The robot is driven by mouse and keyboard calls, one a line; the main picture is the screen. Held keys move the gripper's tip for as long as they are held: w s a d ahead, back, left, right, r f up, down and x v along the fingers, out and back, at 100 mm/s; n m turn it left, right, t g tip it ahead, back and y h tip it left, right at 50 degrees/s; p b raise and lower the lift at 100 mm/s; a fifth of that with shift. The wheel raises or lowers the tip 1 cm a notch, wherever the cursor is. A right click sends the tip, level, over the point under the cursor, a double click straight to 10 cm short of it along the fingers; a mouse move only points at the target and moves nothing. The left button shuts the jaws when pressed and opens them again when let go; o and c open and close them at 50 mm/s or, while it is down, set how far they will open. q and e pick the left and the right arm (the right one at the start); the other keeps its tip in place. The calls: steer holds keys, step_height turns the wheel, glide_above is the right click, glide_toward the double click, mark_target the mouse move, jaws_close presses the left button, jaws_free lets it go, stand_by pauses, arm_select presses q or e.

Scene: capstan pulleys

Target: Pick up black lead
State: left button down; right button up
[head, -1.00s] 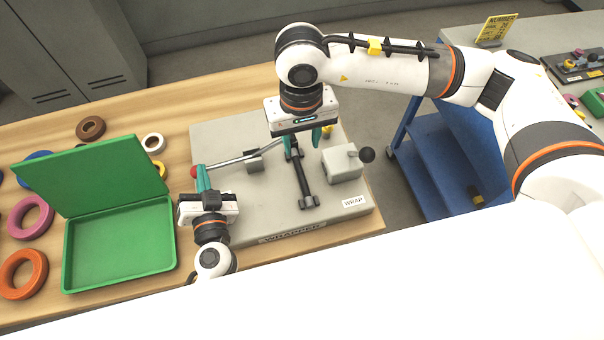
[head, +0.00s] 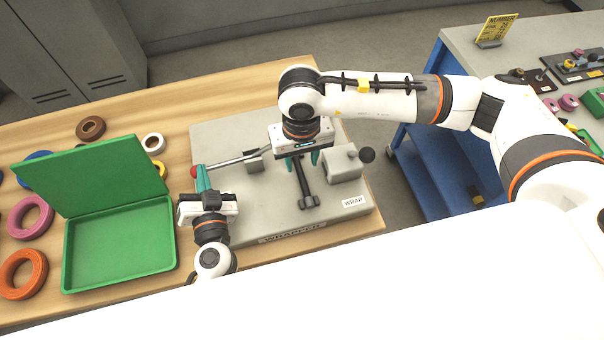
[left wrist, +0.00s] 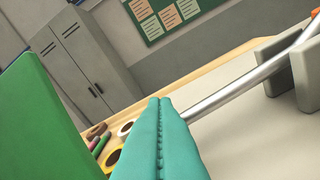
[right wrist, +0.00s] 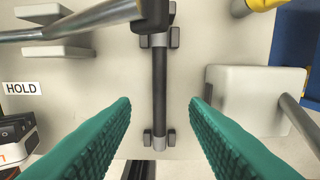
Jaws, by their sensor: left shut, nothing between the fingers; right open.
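The black lead (right wrist: 160,92) is a straight dark rod held in small clips on the grey wrapper board (head: 250,212). In the head view the lead (head: 303,183) shows below my right gripper, and its far part is hidden by that gripper. My right gripper (head: 302,163) is open above the lead. In the right wrist view its teal fingers stand on either side of the rod, with gaps to both. My left gripper (head: 202,178) is shut and empty at the board's left edge, near the red-knobbed lever (head: 230,161).
A grey block with a black-knobbed handle (head: 343,164) stands right of the lead. An open green case (head: 118,245) lies left of the board, with several coloured rings around it. A blue cart (head: 425,180) stands right of the table.

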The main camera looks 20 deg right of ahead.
mark_target(302, 175)
step_height(302, 175, down, 5)
steer(key=shift+s+f, duration=0.1)
stand_by(0.3)
jaws_close()
